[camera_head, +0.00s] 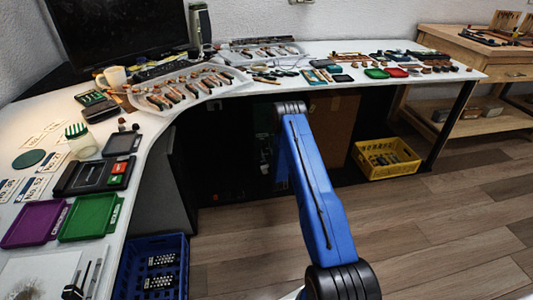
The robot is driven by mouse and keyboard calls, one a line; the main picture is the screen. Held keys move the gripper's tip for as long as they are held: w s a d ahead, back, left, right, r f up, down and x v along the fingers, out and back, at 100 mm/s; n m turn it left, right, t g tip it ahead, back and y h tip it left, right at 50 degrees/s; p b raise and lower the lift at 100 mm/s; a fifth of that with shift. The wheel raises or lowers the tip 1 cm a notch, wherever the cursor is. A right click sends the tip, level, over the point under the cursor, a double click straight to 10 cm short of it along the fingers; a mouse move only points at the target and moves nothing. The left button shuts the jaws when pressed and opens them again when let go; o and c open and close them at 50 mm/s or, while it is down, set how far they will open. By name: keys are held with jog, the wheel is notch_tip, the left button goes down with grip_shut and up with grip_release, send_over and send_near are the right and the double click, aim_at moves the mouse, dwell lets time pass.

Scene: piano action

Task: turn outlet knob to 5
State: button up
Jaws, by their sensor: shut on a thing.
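I cannot make out the outlet knob in the head view. Nothing that I can clearly tell as an outlet shows either. The space under the desk is dark, with a few small shapes I cannot name. My blue arm link rises through the middle of the view, with its upper black joint at the desk's front edge. My gripper does not show; the arm hides part of the space behind it.
The white curved desk (301,88) carries trays, tools and a monitor (115,25). A yellow crate (387,158) stands under its right part, and a blue crate (130,268) at lower left. A wooden bench (487,65) is at right. Wooden floor (450,200) is clear at lower right.

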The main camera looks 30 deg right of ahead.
jog(key=m, duration=0.6)
jog(key=shift+f+m+h, duration=0.1)
jog(key=shift+m+h, duration=0.4)
jog(key=shift+m, duration=1.8)
jog(key=o, duration=1.1)
jog(key=shift+c, duration=0.2)
jog(key=v, duration=1.7)
jog(key=shift+s, duration=0.2)
jog(key=shift+a, duration=0.1)
